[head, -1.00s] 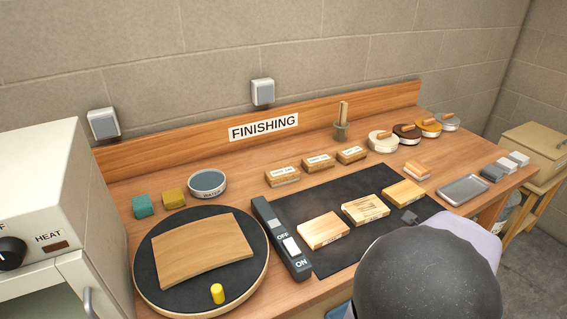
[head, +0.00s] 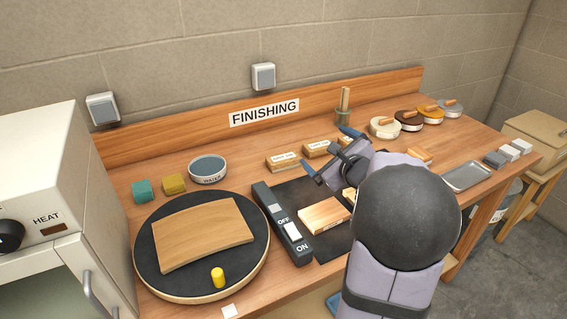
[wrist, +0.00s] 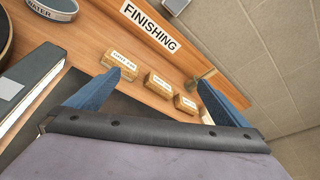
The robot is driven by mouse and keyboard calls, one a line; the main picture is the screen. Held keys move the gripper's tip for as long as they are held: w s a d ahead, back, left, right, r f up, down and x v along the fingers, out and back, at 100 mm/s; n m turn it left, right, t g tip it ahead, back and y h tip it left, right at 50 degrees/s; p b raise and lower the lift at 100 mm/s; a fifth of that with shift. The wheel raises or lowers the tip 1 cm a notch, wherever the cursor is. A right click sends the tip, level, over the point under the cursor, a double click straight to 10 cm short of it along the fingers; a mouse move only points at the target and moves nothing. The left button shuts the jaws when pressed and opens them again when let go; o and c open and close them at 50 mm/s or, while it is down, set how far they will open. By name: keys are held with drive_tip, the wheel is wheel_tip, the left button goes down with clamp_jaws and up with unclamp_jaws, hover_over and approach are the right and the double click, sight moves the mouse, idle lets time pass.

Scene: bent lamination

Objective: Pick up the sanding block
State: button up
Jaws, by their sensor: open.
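Three small tan-brown blocks with white labels stand in a row at the back of the bench; the label print is too small to read surely. The wrist view shows the left block (wrist: 122,62), middle block (wrist: 158,83) and right block (wrist: 186,104). My gripper (head: 331,152) has blue fingers spread wide and empty, pointing toward this row. In the wrist view the row lies between and beyond the fingertips (wrist: 160,80), with no contact visible.
A black mat (head: 283,192) with pale wooden blocks (head: 323,214) lies in front, partly behind my arm. A switch box (head: 283,226) and a round black turntable (head: 150,277) with a curved wood panel are left.

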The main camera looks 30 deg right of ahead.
sight(286, 160)
drive_tip(key=w+a+f+m, duration=0.1)
drive_tip(key=w+f, duration=0.2)
drive_tip(key=w+a+f+m+y, duration=0.1)
drive_tip(key=w+f+m, duration=0.1)
drive_tip(key=w+f, duration=0.2)
drive_tip(key=w+a+f+m+g+y+b, duration=0.1)
drive_tip(key=w+a+f+m, duration=0.1)
drive_tip(key=w+f, duration=0.1)
drive_tip(key=shift+w+f, duration=0.2)
drive_tip(key=shift+f, duration=0.55)
drive_tip(key=shift+r+p+x, duration=0.1)
drive_tip(key=shift+p+x, duration=0.65)
drive_tip(key=shift+x, duration=0.65)
drive_tip(key=shift+r+p+x, duration=0.15)
drive_tip(key=shift+p+x, duration=0.6)
drive_tip(key=shift+x, duration=1.55)
drive_tip(key=c, duration=0.9)
